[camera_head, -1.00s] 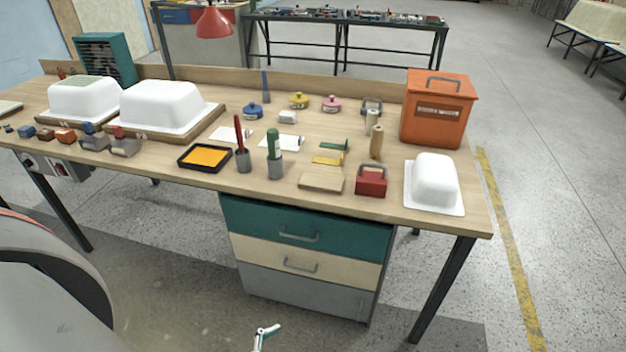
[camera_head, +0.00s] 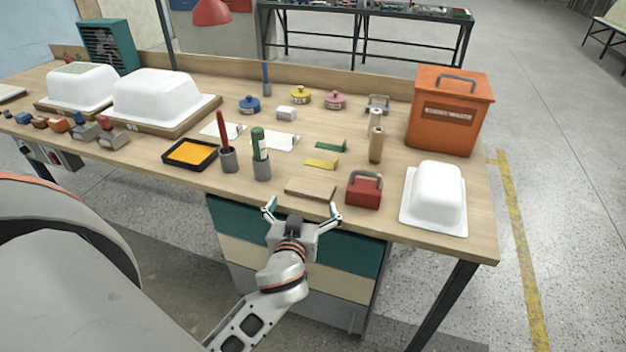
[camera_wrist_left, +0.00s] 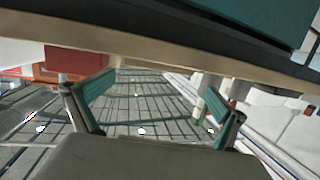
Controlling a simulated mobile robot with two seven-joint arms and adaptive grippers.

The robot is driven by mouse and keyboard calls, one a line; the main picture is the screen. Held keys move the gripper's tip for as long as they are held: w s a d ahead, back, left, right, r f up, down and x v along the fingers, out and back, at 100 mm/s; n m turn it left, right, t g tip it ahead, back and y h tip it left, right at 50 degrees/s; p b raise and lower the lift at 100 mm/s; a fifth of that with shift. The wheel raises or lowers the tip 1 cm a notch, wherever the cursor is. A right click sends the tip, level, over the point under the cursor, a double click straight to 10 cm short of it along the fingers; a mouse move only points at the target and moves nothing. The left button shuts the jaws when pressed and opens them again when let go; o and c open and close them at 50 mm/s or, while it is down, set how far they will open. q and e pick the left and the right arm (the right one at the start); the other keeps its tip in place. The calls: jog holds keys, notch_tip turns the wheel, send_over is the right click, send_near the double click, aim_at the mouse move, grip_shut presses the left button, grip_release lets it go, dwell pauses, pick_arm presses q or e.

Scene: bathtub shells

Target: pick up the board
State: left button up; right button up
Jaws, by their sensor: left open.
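The board (camera_head: 310,187) is a thin, flat, light wooden rectangle. It lies near the front edge of the workbench, left of a red block with a grey handle (camera_head: 364,190). My left gripper (camera_head: 301,208) is open and empty at the bench's front edge, just in front of the board. Its two fingertips are spread about as wide as the board, one toward each end, and apart from it. In the left wrist view the open fingers (camera_wrist_left: 160,100) point toward a pale wooden strip; I cannot tell whether that is board or bench edge. My right gripper is not in view.
The wooden workbench (camera_head: 225,198) has drawers below. Behind the board lie a yellow piece (camera_head: 321,164) and a green piece (camera_head: 330,146). A grey cup with a green tool (camera_head: 261,157) stands to the left. A white tub shell (camera_head: 435,198) and orange box (camera_head: 447,112) stand right.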

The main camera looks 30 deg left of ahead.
aim_at(309, 189)
pick_arm(q)
jog(key=shift+x, duration=1.15)
jog(key=shift+w+a, duration=0.25)
jog(key=shift+w, duration=0.2)
jog(key=x, duration=0.5)
jog(key=shift+d, duration=0.1)
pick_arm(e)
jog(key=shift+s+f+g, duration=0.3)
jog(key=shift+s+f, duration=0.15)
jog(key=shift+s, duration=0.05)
pick_arm(q)
jog(key=shift+c, duration=0.4)
jog(key=c, duration=0.8)
